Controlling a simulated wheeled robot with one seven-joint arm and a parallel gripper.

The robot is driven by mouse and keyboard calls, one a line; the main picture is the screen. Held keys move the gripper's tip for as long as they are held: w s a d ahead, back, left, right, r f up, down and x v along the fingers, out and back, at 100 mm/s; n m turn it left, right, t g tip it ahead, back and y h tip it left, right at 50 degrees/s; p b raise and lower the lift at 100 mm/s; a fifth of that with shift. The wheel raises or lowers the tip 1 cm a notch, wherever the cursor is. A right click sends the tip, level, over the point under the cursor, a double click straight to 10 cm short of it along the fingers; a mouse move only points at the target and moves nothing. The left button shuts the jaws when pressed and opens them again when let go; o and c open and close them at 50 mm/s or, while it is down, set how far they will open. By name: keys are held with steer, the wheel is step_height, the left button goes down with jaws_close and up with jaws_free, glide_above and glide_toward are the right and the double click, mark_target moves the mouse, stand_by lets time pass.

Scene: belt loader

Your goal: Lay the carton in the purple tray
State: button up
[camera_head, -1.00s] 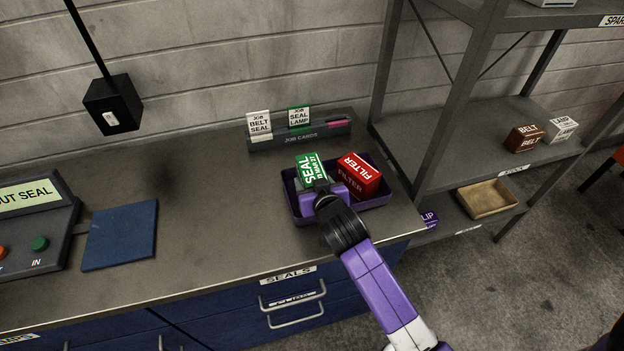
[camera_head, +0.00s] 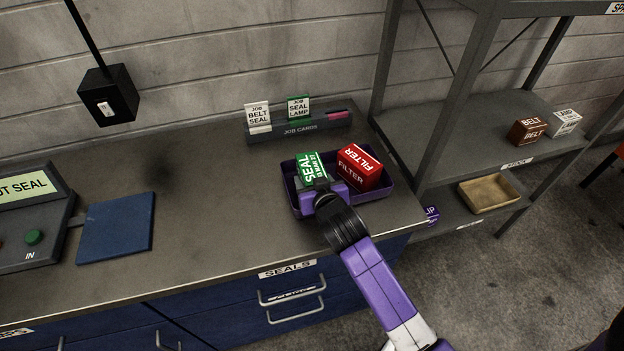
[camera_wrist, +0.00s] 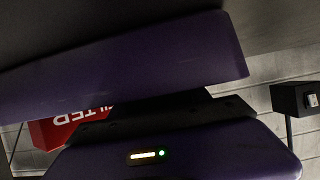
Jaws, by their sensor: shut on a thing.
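A green carton lettered SEAL (camera_head: 309,165) is at the left part of the purple tray (camera_head: 374,194) on the bench, with the tray's rim around it. My gripper (camera_head: 318,187) is shut on the green carton from the near side. The carton's lower part is hidden, so I cannot tell whether it touches the tray floor.
A red FILTER carton (camera_head: 359,168) stands in the tray's right part, close beside the green one; it also shows in the wrist view (camera_wrist: 62,126). A job card holder (camera_head: 300,128) stands behind the tray. A blue mat (camera_head: 116,228) lies left, with clear bench between.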

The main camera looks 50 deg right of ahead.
steer(key=shift+f, duration=0.35)
steer(key=o, duration=1.7)
steer(key=b+v, duration=0.1)
steer(key=v, duration=0.6)
steer(key=shift+s+a+r+b, duration=0.15)
steer(key=shift+s+a+b, duration=0.1)
steer(key=shift+s+b, duration=0.05)
